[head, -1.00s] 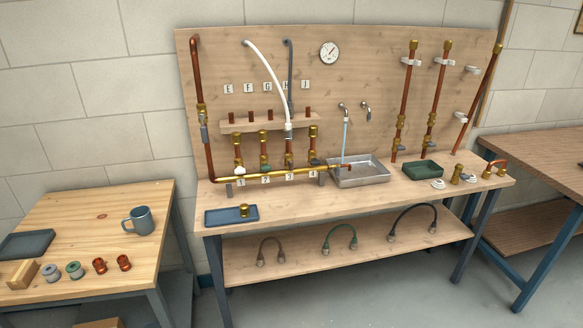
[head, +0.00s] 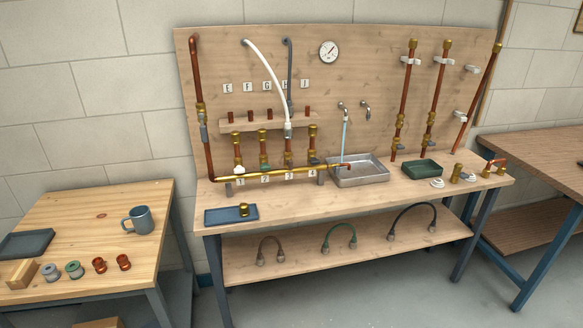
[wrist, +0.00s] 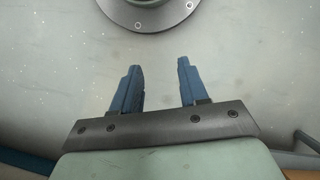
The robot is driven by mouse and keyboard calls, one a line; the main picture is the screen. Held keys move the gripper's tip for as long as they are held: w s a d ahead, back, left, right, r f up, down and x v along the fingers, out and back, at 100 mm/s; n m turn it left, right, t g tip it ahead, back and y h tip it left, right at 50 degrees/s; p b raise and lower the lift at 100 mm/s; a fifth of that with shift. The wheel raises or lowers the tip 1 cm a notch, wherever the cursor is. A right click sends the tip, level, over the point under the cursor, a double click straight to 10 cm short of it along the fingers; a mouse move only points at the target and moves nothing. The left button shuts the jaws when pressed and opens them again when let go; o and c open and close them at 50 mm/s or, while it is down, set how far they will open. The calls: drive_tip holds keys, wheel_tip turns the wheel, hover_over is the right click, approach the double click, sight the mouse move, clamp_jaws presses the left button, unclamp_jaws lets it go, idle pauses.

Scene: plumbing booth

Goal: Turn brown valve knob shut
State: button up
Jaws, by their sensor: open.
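A brass manifold pipe (head: 265,178) runs along the back of the workbench, with several upright brass valve branches numbered from 1. A white knob (head: 240,170) is at branch 1, a green one (head: 265,167) at branch 2 and a dark grey one (head: 314,162) at branch 4. I cannot make out a brown knob clearly; the one at branch 3 is too small to tell. My gripper (wrist: 159,65) shows only in the wrist view, with two blue fingers apart and nothing between them. It is over pale floor, away from the valves.
A metal basin (head: 358,172) sits right of the manifold under a tap with running water. A blue tray (head: 231,216) with a brass fitting lies in front, and a green tray (head: 422,168) to the right. A side table (head: 90,225) with a mug stands left.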

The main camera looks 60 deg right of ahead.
drive_tip(key=d+r+m+t+h, duration=0.15)
drive_tip(key=d+r, duration=0.45)
drive_tip(key=d, duration=0.6)
drive_tip(key=d+r+m+t+h, duration=0.1)
drive_tip(key=d+r+m, duration=0.3)
drive_tip(key=d, duration=0.8)
drive_tip(key=s+d+r+n+h, duration=0.3)
drive_tip(key=d+r+h, duration=0.2)
drive_tip(key=d+r, duration=0.8)
drive_tip(key=s+d+r+n+h, duration=0.35)
drive_tip(key=d+r+h, duration=0.25)
drive_tip(key=d+r, duration=0.65)
drive_tip(key=w+d+r+n+t+h, duration=0.3)
drive_tip(key=d+r+n, duration=0.2)
drive_tip(key=n, duration=0.1)
drive_tip(key=n+t+y, duration=0.2)
drive_tip(key=n+t, duration=1)
drive_tip(key=n, duration=1.3)
approach(291, 165)
drive_tip(key=shift+g, duration=0.25)
drive_tip(key=x, duration=0.9)
drive_tip(key=shift+w+d+r, duration=0.1)
drive_tip(key=shift+w+d, duration=0.05)
drive_tip(key=shift+w, duration=0.05)
